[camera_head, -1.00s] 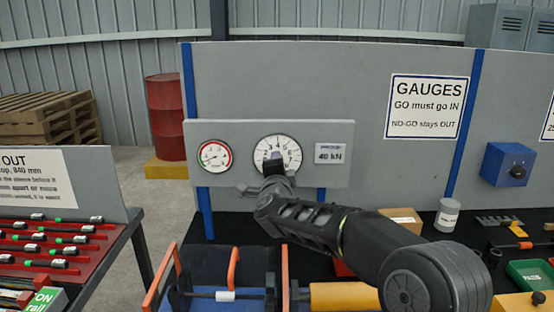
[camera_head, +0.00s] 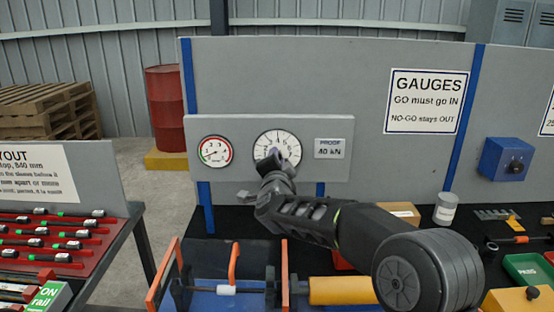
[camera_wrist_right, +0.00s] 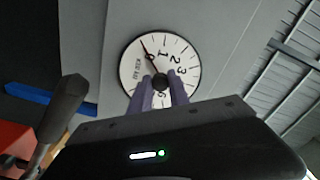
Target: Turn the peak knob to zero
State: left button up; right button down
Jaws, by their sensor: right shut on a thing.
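The large white dial (camera_head: 290,142) is on a grey panel (camera_head: 340,172) and carries the peak knob at its centre. My right gripper (camera_head: 275,154) reaches up to the dial from below and hides the knob and the dial's lower middle. In the right wrist view, the two fingers of the right gripper (camera_wrist_right: 159,90) are at the centre of the dial (camera_wrist_right: 187,66), shut on the knob, which they mostly hide. A thin dark pointer (camera_wrist_right: 147,49) there runs from near the centre to the rim beside the 0. My left gripper is not in view.
A smaller red-rimmed gauge (camera_head: 215,151) is left of the dial, and a proof 40 kN label (camera_head: 333,149) is right of it. Below are a bench fixture with orange handles (camera_head: 234,262) and a yellow cylinder (camera_head: 342,291). A blue box (camera_head: 507,159) hangs at the right.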

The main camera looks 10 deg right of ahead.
jog(key=c, duration=1.2)
grip_release()
jog(key=shift+c, duration=0.2)
jog(key=b+v, duration=0.2)
jog(key=v, duration=0.5)
jog(key=shift+s, duration=0.4)
jog(key=shift+a, duration=0.1)
